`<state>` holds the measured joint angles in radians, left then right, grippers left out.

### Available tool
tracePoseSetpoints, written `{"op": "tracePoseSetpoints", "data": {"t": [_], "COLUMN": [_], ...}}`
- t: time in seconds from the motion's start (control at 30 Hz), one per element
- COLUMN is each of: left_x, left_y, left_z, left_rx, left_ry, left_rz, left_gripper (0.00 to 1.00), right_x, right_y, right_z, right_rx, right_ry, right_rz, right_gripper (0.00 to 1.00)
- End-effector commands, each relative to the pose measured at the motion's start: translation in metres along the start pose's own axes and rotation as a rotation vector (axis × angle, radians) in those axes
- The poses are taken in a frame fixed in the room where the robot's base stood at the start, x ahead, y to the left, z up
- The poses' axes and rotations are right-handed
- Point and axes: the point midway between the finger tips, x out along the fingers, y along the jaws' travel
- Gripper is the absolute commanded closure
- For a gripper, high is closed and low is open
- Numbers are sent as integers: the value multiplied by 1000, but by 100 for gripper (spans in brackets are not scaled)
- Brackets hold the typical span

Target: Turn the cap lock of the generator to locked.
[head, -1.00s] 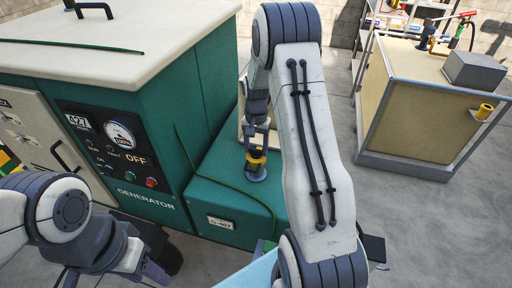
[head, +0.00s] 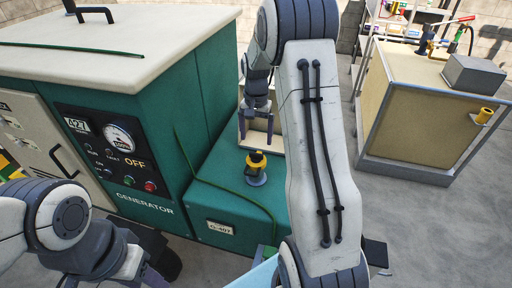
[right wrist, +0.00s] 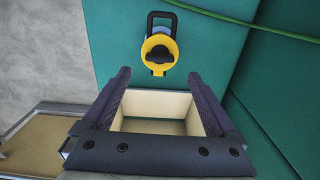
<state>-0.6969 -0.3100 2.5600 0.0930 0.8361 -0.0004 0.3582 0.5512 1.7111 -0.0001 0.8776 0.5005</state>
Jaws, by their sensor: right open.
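The generator (head: 190,90) is a green cabinet with a cream top, a gauge and an "OFF" panel at the left of the head view. Its yellow cap (head: 256,160) with a black knob sits on a short grey neck on the low green tank (head: 215,195). In the right wrist view the cap (right wrist: 158,54) has its knob lying across the picture, with a black loop behind it. My right gripper (head: 256,110) is open and empty, apart from the cap and beyond it. My left gripper (head: 115,280) is partly cut off at the lower left; its jaws are unclear.
An open cream box (right wrist: 155,126) shows between my right fingers, on the far side of the tank. A green hose or cord (head: 205,180) runs over the tank, left of the cap. A tan tank on a grey frame (head: 415,110) stands at the right, with bare floor between.

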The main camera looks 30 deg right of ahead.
Motion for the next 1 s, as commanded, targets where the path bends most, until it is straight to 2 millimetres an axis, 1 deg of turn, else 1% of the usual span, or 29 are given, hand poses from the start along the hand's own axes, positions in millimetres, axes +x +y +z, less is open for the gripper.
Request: {"op": "tracePoseSetpoints", "data": {"t": [0.03,0.1,0.27,0.83,0.87,0.93,0.97,1.0], "left_x": [2,2,3,3,3,3,3,3], "left_y": [0,0,0,0,0,0,0,0], "left_z": [0,0,0,0,0,0,0,0], "left_rx": [0,0,0,0,0,0,0,0], "left_ry": [0,0,0,0,0,0,0,0], "left_rz": [0,0,0,0,0,0,0,0], "left_gripper": [50,50,50,50,50,50,50,50], "right_x": [-9,-19,-31,-34,-35,-39,-42,-46], "right_y": [0,0,0,-1,-3,-13,-19,-29], "right_z": [-1,-1,0,2,4,17,26,43], "right_rx": [0,0,1,-5,-13,-58,-88,-142], "right_ry": [4,3,1,0,1,1,2,3], "right_rz": [-2,-2,-1,0,-1,-4,-7,-10], "right_gripper": [7,7,7,7,7,7,7,7]}}
